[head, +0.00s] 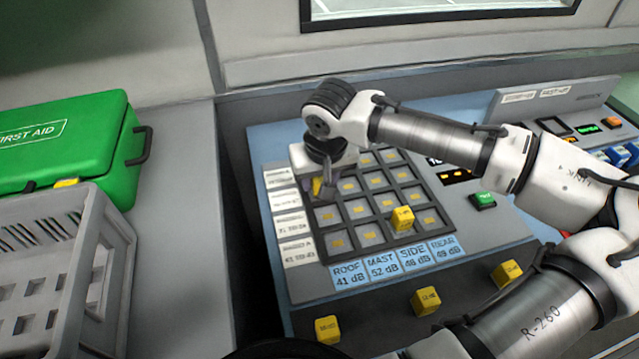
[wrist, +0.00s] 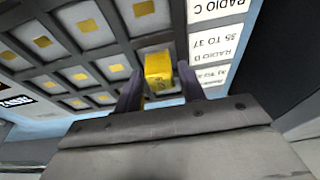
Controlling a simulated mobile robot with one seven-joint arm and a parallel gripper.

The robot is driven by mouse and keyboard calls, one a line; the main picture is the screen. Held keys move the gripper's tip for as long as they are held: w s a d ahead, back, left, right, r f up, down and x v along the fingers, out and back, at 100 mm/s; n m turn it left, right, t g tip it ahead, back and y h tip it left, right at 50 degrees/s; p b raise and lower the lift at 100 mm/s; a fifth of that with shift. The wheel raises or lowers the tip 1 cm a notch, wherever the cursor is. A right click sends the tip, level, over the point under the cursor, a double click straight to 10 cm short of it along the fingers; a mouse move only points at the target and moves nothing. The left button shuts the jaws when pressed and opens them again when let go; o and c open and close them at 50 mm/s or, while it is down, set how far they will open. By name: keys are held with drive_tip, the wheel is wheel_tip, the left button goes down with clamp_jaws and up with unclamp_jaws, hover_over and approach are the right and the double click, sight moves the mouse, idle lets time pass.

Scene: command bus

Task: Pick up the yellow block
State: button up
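A yellow block (wrist: 158,70) sits in the wrist view between the two dark fingers of my gripper (wrist: 160,80). The fingers stand apart on either side of it, with slight gaps showing near the tips. In the head view, my gripper (head: 326,192) points down over the left column of the dark grid (head: 384,205), and a sliver of the yellow block (head: 317,187) shows beside the fingers. The rest of it is hidden. Another yellow block (head: 402,218) sits in the grid's lower right part.
More yellow blocks stand on the dark front ledge: left (head: 327,329), middle (head: 425,300) and right (head: 507,272). A grey crate (head: 110,235) and green first aid box (head: 75,140) stand at left, with a bit of yellow (head: 66,183) between them. Label strips (head: 290,222) flank the grid.

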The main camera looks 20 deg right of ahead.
drive_tip(key=c, duration=0.7)
drive_tip(key=shift+c, duration=0.2)
